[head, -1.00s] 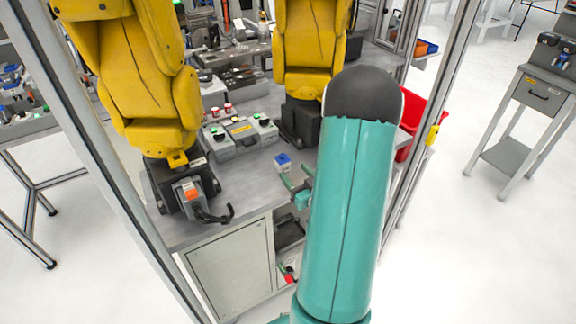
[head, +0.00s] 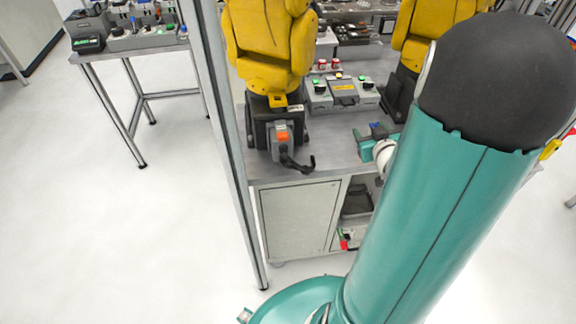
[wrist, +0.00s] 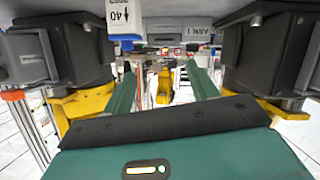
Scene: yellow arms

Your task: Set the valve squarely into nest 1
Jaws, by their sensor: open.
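The valve (wrist: 124,20) appears to be the small block with a white face, an arrow and "40", at the top left of the wrist view. That view is upside down. In the head view the blue top of the valve (head: 378,129) shows on the bench close to my gripper (head: 374,140), partly hidden by it. In the wrist view my gripper (wrist: 160,78) is open, its two teal fingers wide apart with nothing held between them. The valve is out past the left finger; I cannot tell whether they touch. I cannot make out nest 1.
Two yellow arms (head: 268,45) stand on dark bases on the grey bench (head: 325,150). A grey control box (head: 342,92) with coloured buttons sits between them. An orange-topped connector (head: 283,138) with a black hook is at the front left. A frame post (head: 232,150) stands left of the bench.

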